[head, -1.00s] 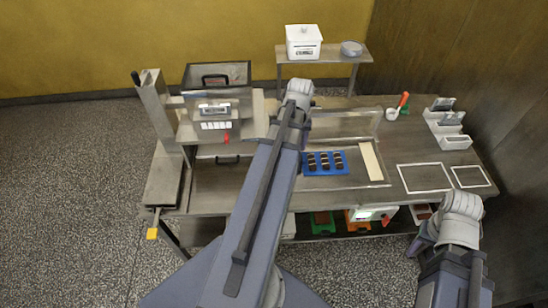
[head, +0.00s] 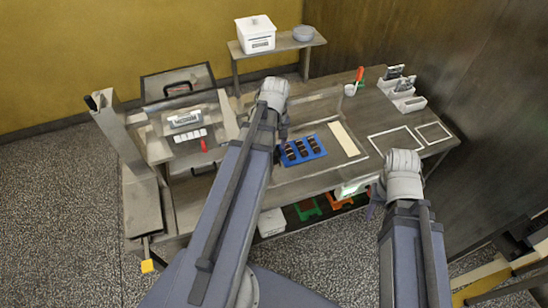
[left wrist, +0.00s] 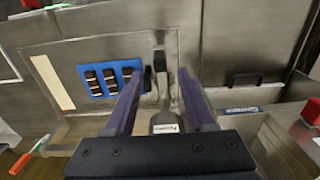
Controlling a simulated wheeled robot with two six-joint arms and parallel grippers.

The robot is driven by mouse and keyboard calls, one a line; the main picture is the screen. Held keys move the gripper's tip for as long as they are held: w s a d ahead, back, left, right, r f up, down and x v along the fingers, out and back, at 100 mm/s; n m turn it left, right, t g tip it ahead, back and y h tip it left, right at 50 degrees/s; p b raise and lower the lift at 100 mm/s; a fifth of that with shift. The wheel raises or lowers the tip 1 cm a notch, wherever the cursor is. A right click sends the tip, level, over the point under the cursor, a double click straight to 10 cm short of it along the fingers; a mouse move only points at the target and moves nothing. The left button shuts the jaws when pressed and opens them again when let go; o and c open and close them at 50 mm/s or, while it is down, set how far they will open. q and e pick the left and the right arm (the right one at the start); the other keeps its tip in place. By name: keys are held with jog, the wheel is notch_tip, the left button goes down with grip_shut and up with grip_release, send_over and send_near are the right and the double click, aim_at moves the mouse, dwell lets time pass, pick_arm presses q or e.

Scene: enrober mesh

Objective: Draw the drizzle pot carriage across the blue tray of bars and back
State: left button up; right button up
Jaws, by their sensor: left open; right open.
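The blue tray (head: 318,139) lies on the metal bench with dark bars in rows. It also shows in the left wrist view (left wrist: 82,72), left of my fingers. My left gripper (left wrist: 160,74) is open, its two purple fingers pointing over the bench beside the tray. Between them shows a dark upright handle (left wrist: 161,62) and a grey part with a white label (left wrist: 165,128); I cannot tell for sure whether these belong to the drizzle pot carriage. No grasp shows. In the head view my left arm hides that spot. My right gripper (head: 375,205) is open, mostly hidden by its wrist, at the bench's front edge.
A cream strip (head: 343,139) lies right of the tray. A machine with a red lever (head: 203,145) stands left. A white cup (head: 350,89), white bins (head: 408,103) and a rear shelf (head: 275,47) with a white box (head: 256,34) stand behind. Two outlined areas (head: 396,142) on the right are empty.

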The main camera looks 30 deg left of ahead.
aim_at(275, 154)
pick_arm(q)
notch_tip(275, 154, down, 7)
jog(key=b, duration=0.6)
jog(key=shift+r, duration=0.1)
jog(key=shift+c, duration=0.2)
grip_shut()
dwell(0.9)
